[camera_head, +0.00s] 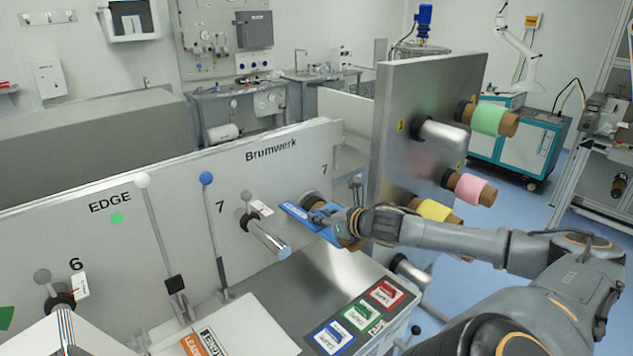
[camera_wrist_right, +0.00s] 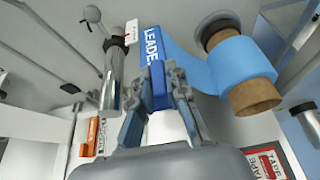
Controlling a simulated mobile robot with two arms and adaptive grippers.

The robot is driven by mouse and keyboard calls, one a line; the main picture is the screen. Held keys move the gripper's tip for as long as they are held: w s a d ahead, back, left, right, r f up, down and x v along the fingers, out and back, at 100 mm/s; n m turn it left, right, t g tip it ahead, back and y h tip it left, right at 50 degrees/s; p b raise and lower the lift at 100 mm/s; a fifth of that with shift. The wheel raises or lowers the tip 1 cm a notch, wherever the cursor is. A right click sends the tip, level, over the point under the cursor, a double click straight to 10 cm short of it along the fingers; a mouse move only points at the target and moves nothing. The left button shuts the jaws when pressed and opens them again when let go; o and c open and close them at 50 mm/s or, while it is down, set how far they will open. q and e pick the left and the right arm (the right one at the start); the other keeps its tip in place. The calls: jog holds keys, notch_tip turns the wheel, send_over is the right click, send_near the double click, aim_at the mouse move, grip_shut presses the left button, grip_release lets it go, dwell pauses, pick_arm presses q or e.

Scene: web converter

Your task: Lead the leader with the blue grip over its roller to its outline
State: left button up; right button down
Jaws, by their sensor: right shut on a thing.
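The leader with the blue grip (camera_head: 295,211) reaches left from my right gripper (camera_head: 318,215) in the head view. In the right wrist view the blue grip (camera_wrist_right: 152,45) reads "LEADE…", and my right gripper (camera_wrist_right: 160,85) is shut on it. A blue web runs from the grip to the blue roll (camera_wrist_right: 236,72) on its brown core, at right. A bare metal roller (camera_head: 268,237) sticks out of the panel left of the grip; it also shows in the wrist view (camera_wrist_right: 112,75). The grip is apart from this roller. I cannot make out the outline. My left gripper is not in view.
A grey panel (camera_head: 120,250) marked "Brumwerk" carries levers with white and blue knobs. A metal deck (camera_head: 335,275) below has blue, green and red cards. A white sheet (camera_head: 245,330) lies at lower middle. Green, pink and yellow rolls stick out of the right-hand panel (camera_head: 430,85).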

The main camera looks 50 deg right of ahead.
jog(key=shift+w+a+r, duration=0.15)
jog(key=shift+a+r, duration=0.25)
jog(key=shift+a, duration=0.05)
jog(key=shift+w+a+r, duration=0.6)
jog(key=shift+w+a, duration=0.45)
jog(key=shift+a, duration=3.35)
jog(key=shift+w+a+r, duration=0.55)
jog(key=shift+w+a, duration=0.5)
jog(key=shift+a, duration=3.3)
jog(key=w+a+f, duration=0.2)
jog(key=a+f, duration=0.6)
jog(key=a+f+b, duration=0.1)
jog(key=f+b, duration=0.2)
jog(key=f, duration=0.3)
jog(key=a+f+b, duration=0.1)
jog(key=f+b, duration=0.3)
jog(key=f, duration=0.3)
jog(key=a+f+b, duration=0.1)
jog(key=f+b, duration=0.2)
jog(key=f, duration=0.3)
jog(key=shift+w+a+f+b, duration=0.15)
jog(key=shift+w+f+b, duration=0.15)
pick_arm(q)
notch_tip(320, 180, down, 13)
jog(key=b, duration=0.2)
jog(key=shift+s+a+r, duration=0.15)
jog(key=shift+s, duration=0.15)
pick_arm(e)
jog(key=shift+f, duration=2.1)
